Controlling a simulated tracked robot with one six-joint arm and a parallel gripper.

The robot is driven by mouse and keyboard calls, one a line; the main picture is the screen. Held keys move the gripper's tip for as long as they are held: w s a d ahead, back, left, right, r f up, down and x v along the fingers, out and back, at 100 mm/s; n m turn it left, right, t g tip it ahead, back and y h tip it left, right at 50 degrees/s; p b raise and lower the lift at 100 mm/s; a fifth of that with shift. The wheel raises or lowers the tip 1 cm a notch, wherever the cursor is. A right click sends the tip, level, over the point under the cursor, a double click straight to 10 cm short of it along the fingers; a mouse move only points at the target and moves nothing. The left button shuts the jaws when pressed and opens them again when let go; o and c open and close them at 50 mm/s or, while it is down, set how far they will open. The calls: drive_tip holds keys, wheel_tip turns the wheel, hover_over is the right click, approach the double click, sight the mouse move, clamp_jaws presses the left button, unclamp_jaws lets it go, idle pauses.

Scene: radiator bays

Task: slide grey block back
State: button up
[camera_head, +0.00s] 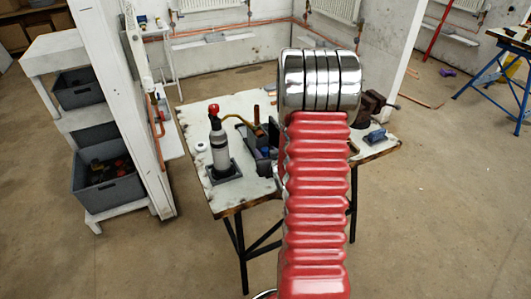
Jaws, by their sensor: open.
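My red ribbed arm with chrome rings rises in front of the white worktable (198,118) and hides its middle. My gripper is not visible; it may be behind the arm. No plain grey block can be singled out for certain. A dark grey boxy object (262,166) with a blue part stands on the table, just left of my arm and partly hidden by it. A small blue-grey object (376,136) lies on the table to the right of my arm.
A grey bottle (220,152) with a red top stands on a dark base at the table's left. A dark vise (370,106) is at the right edge. A white shelf (66,50) with grey bins (106,191) stands left, beside a white post.

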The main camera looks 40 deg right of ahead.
drive_tip(key=shift+c, duration=0.7)
clamp_jaws()
